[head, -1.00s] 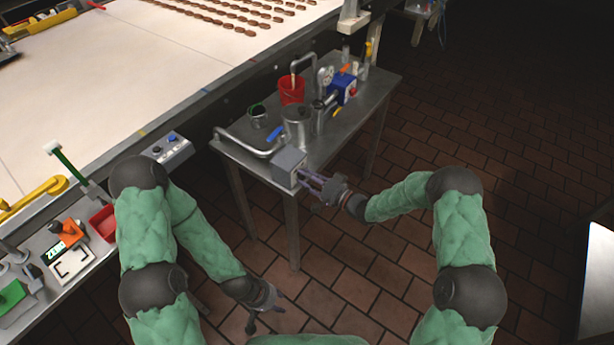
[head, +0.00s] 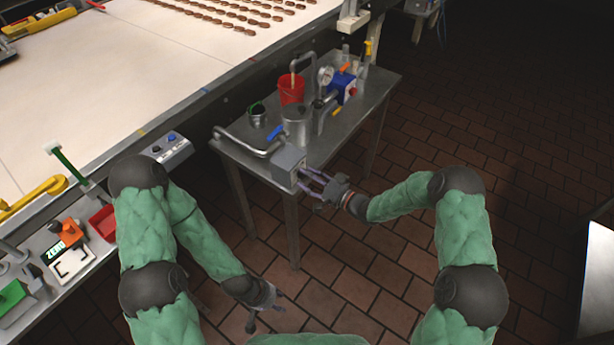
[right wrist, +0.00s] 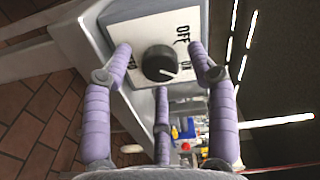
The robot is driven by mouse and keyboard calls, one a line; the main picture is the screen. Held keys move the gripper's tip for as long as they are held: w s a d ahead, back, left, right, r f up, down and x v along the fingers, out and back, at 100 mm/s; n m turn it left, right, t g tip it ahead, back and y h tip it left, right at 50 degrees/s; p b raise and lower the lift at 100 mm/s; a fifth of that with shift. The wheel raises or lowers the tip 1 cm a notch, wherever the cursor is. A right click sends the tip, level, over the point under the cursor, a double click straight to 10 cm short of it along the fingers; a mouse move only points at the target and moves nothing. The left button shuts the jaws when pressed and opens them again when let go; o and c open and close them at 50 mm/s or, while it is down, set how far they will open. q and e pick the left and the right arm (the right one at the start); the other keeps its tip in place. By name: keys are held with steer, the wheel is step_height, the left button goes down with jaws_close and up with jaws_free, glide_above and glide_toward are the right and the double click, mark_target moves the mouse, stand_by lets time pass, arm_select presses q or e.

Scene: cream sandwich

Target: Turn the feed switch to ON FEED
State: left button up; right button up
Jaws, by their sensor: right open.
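The feed switch is a black round knob (right wrist: 159,63) on a white plate lettered OFF and ON, on the end face of a grey box. A white mark on the knob points to the right of the picture, roughly toward the ON lettering; its exact setting is hard to tell. In the head view the grey box (head: 289,164) sits at the near corner of the metal table. My right gripper (head: 312,180) is open at the box, its purple fingers spread around the knob with visible gaps. My left gripper (head: 270,303) hangs low over the floor, open and empty.
The metal table (head: 335,140) holds a steel pot (head: 297,127), pipes, a red bucket (head: 291,92) and a blue pump unit (head: 342,88). The long cream conveyor (head: 120,80) lies behind. Tiled floor is free to the right.

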steer(key=v, duration=1.1)
steer(key=shift+d, duration=0.15)
steer(key=s+f+m+g+h, duration=0.1)
steer(key=s+f+h, duration=0.25)
steer(key=f, duration=0.25)
steer(key=s+f+g+h, duration=0.1)
steer(key=s+f+h, duration=0.1)
steer(key=f+h, duration=0.35)
steer(key=s+f+n+g, duration=0.1)
steer(key=s+f+g, duration=0.3)
steer(key=s, duration=0.7)
steer(key=s+f+g+h, duration=0.1)
steer(key=s+f+g, duration=0.3)
steer(key=s, duration=0.6)
steer(key=shift+s+n+h, duration=0.3)
steer(key=shift+s+n, duration=0.05)
steer(key=shift+n, duration=0.05)
steer(key=shift+d, duration=0.15)
